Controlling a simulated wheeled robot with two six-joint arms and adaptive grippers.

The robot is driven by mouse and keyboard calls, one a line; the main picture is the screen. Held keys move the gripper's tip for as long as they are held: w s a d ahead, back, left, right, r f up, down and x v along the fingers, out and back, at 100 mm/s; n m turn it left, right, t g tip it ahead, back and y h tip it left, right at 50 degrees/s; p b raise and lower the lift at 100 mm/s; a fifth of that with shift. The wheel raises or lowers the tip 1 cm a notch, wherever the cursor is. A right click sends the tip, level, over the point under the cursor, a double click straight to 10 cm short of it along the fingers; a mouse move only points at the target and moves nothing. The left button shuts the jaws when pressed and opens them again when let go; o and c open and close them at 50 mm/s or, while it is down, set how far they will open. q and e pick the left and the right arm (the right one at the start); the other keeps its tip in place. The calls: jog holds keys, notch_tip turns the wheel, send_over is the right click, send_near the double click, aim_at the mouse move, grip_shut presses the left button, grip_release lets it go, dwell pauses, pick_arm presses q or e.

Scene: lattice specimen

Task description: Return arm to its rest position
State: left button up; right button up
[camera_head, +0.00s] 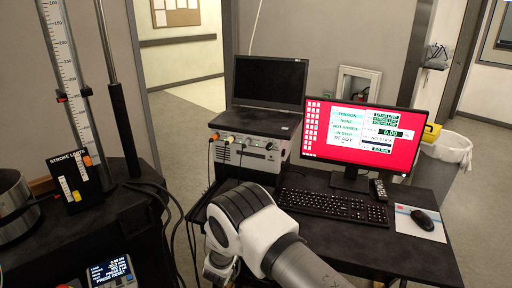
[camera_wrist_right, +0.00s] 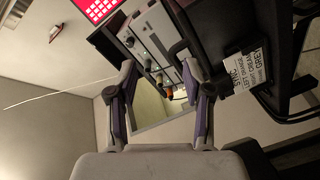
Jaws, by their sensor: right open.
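My right arm (camera_head: 262,230) comes up from the bottom of the head view, its white and dark joint in front of the desk. In the right wrist view my right gripper (camera_wrist_right: 162,88) has its two fingers spread apart, with nothing between them. Beyond the fingers are a mirror-like panel and the side of the equipment box. The gripper's fingers are not clear in the head view. My left gripper is not in either view.
A desk holds a monitor with a red screen (camera_head: 362,137), a keyboard (camera_head: 333,206), a mouse (camera_head: 425,219) and a laptop (camera_head: 269,82) on an instrument box (camera_head: 248,152). The test machine with a stroke limits panel (camera_head: 76,184) stands left. A waste bin (camera_head: 452,150) is behind right.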

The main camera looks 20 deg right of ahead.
jog(key=shift+d, duration=0.1)
jog(key=s+d+f+n+g+y, duration=0.2)
jog(key=s+d+f, duration=0.5)
jog(key=s, duration=0.1)
jog(key=s+f+g+y, duration=0.35)
jog(key=s+f, duration=0.45)
jog(key=s, duration=0.5)
jog(key=s+a+m+g+y, duration=0.2)
jog(key=s+a+g+y, duration=0.1)
jog(key=s, duration=0.8)
jog(key=s+a+f+m+g+y, duration=0.1)
jog(key=s+a+m+g+y, duration=0.1)
jog(key=s, duration=1)
jog(key=a+g+y, duration=0.1)
jog(key=a+g, duration=0.1)
jog(key=a, duration=0.1)
jog(key=shift+a+f+y, duration=0.25)
jog(key=shift+a+y, duration=0.1)
jog(key=shift+s, duration=0.1)
